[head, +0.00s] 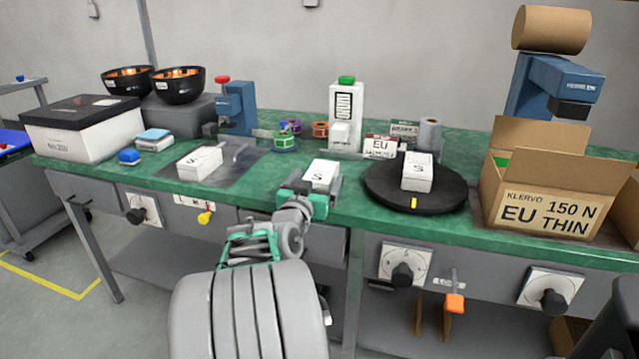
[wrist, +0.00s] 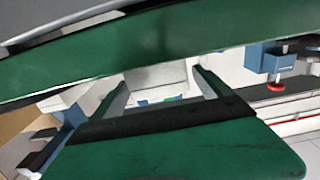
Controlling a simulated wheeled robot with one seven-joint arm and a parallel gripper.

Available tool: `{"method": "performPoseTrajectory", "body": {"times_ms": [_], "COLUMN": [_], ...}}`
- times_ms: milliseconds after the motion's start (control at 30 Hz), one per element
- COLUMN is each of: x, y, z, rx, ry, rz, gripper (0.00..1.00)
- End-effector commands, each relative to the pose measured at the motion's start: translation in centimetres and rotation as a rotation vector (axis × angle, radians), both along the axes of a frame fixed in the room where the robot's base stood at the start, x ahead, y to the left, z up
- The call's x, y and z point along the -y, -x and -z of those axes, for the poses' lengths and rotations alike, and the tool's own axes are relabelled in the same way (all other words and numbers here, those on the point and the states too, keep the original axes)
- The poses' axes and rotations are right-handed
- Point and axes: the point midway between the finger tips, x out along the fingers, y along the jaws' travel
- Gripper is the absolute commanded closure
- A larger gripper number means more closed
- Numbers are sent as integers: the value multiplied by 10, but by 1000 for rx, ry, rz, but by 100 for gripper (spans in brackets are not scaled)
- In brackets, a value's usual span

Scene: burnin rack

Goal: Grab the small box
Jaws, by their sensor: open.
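Three small white boxes marked S show in the head view. One small box (head: 321,174) is at the middle of the green bench, just beyond my gripper (head: 316,186). Another small box (head: 200,162) is on a dark mat at the left, and a third small box (head: 417,171) is on the black turntable (head: 382,190). My gripper is open at the bench's front edge, its dark fingers at the near part of the middle box. I cannot tell whether they touch it. In the wrist view my gripper (wrist: 163,88) has a pale surface between its fingers; the box is not clearly identifiable there.
A cardboard box (head: 543,212) stands open at the right. A white container with a dark lid (head: 85,138) and black bowls (head: 180,85) are at the left. A white dispenser (head: 345,120) and tape rolls (head: 286,140) are behind the middle box. Knobs (head: 403,274) project from the bench front.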

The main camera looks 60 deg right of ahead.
Motion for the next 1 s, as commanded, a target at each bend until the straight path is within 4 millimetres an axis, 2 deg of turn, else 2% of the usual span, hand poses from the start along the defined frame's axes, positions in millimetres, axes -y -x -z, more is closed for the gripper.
{"method": "performPoseTrajectory", "body": {"times_ms": [100, 200, 433, 1000], "x": [23, 35, 38, 37], "y": [-6, -8, -9, -9], "z": [4, 3, 2, 2], "rx": [0, 1, 0, 1], "ry": [-1, -2, -2, -2], "rz": [3, 2, 0, -1], "gripper": [11, 11, 11, 57]}}
